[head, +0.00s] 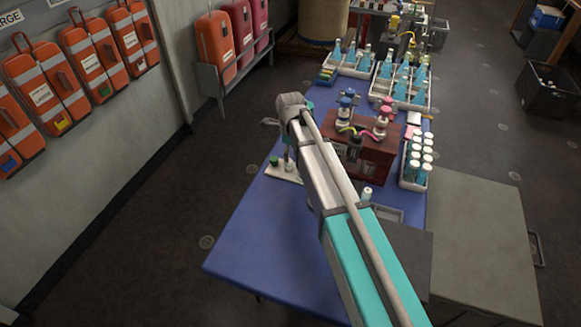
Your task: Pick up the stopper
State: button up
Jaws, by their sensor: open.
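A white plate (282,176) lies on the blue table's left side with small pieces on it. One is a green-topped piece (275,161), perhaps the stopper; I cannot tell for sure. My gripper (288,153) hangs below my wrist, over or just behind the plate, close to the right of the green-topped piece. It is open, and mostly hidden by my arm. I see nothing held in it. Whether it touches anything on the plate cannot be told.
A dark red box (372,158) with blue and red fittings stands right of my arm. White racks of blue bottles (402,92) fill the far end of the blue table (262,250). A rack of white-capped bottles (414,177) stands at its right edge. The near left tabletop is clear.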

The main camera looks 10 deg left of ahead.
aim_at(289, 165)
jog(key=shift+f, duration=0.15)
jog(key=f+b, duration=0.3)
jog(key=shift+w+a, duration=0.15)
jog(key=shift+a, duration=0.1)
jog(key=shift+f+b, duration=1)
jog(key=shift+b, duration=0.1)
jog(key=c, duration=1)
